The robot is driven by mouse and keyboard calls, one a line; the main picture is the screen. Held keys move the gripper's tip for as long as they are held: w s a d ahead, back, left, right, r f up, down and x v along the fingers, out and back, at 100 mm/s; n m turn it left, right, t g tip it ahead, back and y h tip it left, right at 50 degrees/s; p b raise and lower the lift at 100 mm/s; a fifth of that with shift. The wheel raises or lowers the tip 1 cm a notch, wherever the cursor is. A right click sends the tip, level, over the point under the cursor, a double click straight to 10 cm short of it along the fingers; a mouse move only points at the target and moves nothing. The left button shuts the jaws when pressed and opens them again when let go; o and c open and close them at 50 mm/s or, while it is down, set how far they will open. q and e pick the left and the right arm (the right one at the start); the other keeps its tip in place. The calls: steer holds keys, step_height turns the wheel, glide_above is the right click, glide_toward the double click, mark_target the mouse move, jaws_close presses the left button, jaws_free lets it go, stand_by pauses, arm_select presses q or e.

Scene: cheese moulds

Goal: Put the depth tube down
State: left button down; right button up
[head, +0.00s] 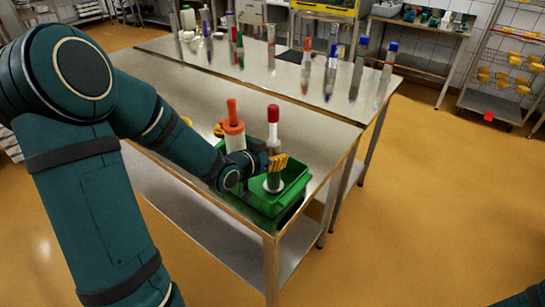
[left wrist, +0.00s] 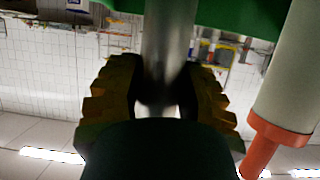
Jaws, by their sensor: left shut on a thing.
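A tube with a red cap and a pale, grey body (head: 273,137), which I take to be the depth tube, is upright at the green crate (head: 292,195). My left gripper (head: 276,164) has its yellow fingers closed around it. In the left wrist view the fingers of my left gripper (left wrist: 163,95) sit on both sides of the grey tube (left wrist: 167,45). I cannot tell whether the tube's lower end touches the crate's floor. My right gripper is out of view.
A white tube with an orange top (head: 234,128) stands beside the held tube, in or at the crate; it also shows in the left wrist view (left wrist: 285,85). The crate is at the near corner of a steel table (head: 290,120). Several colour-capped tubes stand on the far table.

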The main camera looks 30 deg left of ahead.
arm_select(q)
steer(key=shift+r, duration=0.2)
steer(key=shift+f, duration=0.15)
steer(key=c, duration=1)
jaws_free()
steer(key=shift+f, duration=0.15)
steer(key=o, duration=0.4)
